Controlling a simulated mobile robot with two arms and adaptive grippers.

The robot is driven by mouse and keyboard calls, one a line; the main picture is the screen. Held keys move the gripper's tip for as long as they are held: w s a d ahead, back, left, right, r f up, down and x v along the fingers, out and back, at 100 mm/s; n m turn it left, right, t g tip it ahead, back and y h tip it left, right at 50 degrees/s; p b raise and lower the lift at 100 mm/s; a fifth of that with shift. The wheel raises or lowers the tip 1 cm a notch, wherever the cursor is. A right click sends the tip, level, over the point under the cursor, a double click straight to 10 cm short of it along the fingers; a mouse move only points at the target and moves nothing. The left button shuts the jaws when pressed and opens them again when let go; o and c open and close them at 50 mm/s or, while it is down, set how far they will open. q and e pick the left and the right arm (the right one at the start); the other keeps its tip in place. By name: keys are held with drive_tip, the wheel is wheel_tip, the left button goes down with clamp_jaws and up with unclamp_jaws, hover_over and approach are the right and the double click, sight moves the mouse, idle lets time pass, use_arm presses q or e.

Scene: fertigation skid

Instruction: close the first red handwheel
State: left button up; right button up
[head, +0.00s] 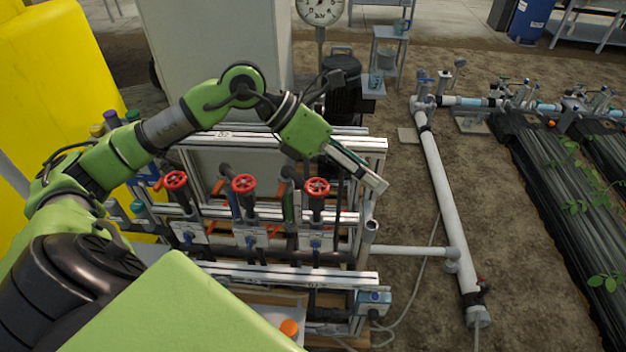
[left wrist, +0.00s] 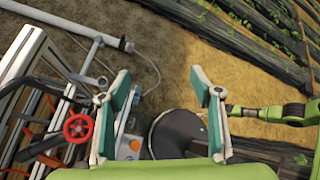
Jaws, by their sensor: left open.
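Three red handwheels stand in a row on the skid: a left one (head: 175,180), a middle one (head: 244,184) and a right one (head: 317,187). No label shows which counts as first. My left gripper (head: 374,180) is up and to the right of the right handwheel, apart from it, with its fingers pointing down and right past the frame's edge. In the left wrist view the left gripper (left wrist: 160,80) is open and empty, with its fingers wide apart. A red handwheel (left wrist: 78,128) shows there, left of the fingers. My right gripper is not seen.
The skid's metal frame (head: 300,276) surrounds the wheels, with pipes and valves close together. A pressure gauge (head: 320,10) rises behind it. A yellow tank (head: 50,80) is at left. A white pipe (head: 445,200) and bare soil lie to the right.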

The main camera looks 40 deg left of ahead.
use_arm(q)
drive_tip(key=s+a+y, duration=0.1)
drive_tip(key=a+y, duration=0.6)
drive_tip(key=a, duration=0.9)
drive_tip(key=g+p, duration=0.1)
drive_tip(key=p, duration=0.2)
approach(316, 186)
drive_tip(key=shift+n, duration=0.3)
drive_tip(key=x, duration=0.6)
drive_tip(key=shift+x, duration=0.85)
drive_tip(key=shift+c, duration=0.4)
drive_tip(key=c, duration=1)
